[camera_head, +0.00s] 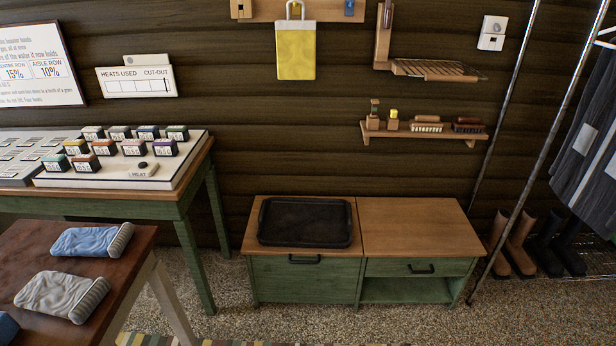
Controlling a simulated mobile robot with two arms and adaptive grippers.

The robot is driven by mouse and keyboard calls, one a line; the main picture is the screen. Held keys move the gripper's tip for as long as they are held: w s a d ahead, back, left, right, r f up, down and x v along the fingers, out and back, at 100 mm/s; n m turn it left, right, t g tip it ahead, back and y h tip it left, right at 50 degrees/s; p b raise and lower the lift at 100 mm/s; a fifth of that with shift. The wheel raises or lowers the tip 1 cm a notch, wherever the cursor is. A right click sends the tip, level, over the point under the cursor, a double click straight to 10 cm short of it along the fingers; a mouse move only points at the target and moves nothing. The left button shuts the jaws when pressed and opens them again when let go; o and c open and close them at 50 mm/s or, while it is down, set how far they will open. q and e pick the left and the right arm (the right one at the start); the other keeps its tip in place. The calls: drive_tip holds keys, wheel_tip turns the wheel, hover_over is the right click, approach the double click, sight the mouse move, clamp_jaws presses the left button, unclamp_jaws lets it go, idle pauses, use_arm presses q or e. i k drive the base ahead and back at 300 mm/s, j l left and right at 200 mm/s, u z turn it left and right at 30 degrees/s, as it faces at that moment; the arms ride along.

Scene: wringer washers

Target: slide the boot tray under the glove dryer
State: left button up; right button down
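A black rectangular tray with a raised rim, which looks like the boot tray (305,221), lies flat on the left half of the wooden top of a low green cabinet. It looks empty. On the wall above the cabinet's right side, a wooden bracket carries a slatted shelf (437,69); I cannot tell whether this is the glove dryer. Nothing else in view is clearly a glove dryer. Neither of my grippers is in view.
The cabinet's right top (418,226) is bare. A wall shelf (423,134) with brushes hangs above it. Brown boots (512,243) and dark boots stand right of it, behind metal poles. Left are a sample table (190,187) and a brown table (112,248) with folded cloth-like items.

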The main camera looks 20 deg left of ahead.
sight(295, 222)
drive_tip(key=i+l, duration=0.15)
drive_tip(key=i, duration=0.5)
drive_tip(key=i+l, duration=0.1)
drive_tip(key=i, duration=0.55)
drive_tip(key=i+l, duration=0.15)
drive_tip(key=i, duration=0.5)
drive_tip(key=k+l+z, duration=0.05)
